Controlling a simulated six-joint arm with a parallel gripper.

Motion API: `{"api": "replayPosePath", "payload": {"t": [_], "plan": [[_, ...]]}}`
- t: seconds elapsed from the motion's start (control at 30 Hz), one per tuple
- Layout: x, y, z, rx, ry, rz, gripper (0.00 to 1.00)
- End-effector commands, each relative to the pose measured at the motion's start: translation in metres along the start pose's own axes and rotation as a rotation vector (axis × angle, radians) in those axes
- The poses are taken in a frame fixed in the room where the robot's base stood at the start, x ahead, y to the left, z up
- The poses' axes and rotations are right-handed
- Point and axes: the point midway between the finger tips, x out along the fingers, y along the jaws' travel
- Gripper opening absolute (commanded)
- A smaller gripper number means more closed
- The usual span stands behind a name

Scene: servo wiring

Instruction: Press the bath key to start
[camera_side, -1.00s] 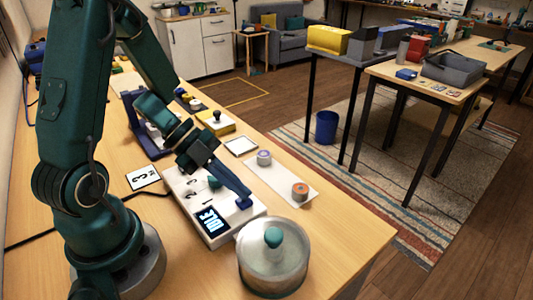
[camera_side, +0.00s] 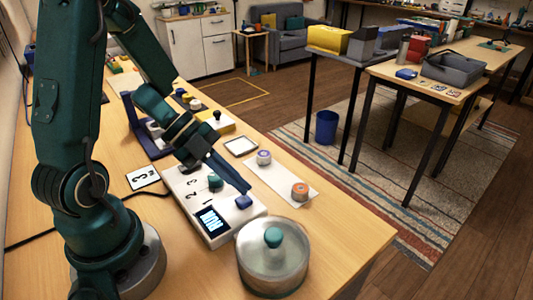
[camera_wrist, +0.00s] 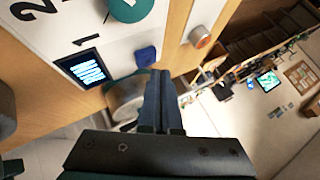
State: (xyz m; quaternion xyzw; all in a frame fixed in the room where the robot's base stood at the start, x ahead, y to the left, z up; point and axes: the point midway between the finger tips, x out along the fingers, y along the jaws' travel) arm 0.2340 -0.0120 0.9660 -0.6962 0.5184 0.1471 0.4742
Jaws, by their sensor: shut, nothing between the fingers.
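The bath unit is a white box (camera_side: 186,187) with a lit display (camera_side: 213,219), a teal knob (camera_side: 215,181) and printed numbers. Its blue key (camera_side: 243,202) is at the near right corner of the top. In the wrist view, the key (camera_wrist: 146,56) shows in full, and the display (camera_wrist: 89,70) carries bright lettering too small to read. My gripper (camera_side: 248,190) is shut and empty, its tips just above and behind the key. In the wrist view, my gripper's fingertips (camera_wrist: 161,74) lie just below and right of the key and appear apart from it.
A round metal pot (camera_side: 273,260) with a teal-knobbed lid stands in front of the unit. A pale strip (camera_side: 281,181) with two small round pieces lies to the right. Bare table is at the right front.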

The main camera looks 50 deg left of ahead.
Motion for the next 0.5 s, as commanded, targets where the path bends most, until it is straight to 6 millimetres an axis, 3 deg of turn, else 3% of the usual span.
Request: {"api": "replayPosePath", "payload": {"t": [0.5], "plan": [[-0.0092,-0.0080,-0.0068,0.008,0.000,-0.004,0.00]]}}
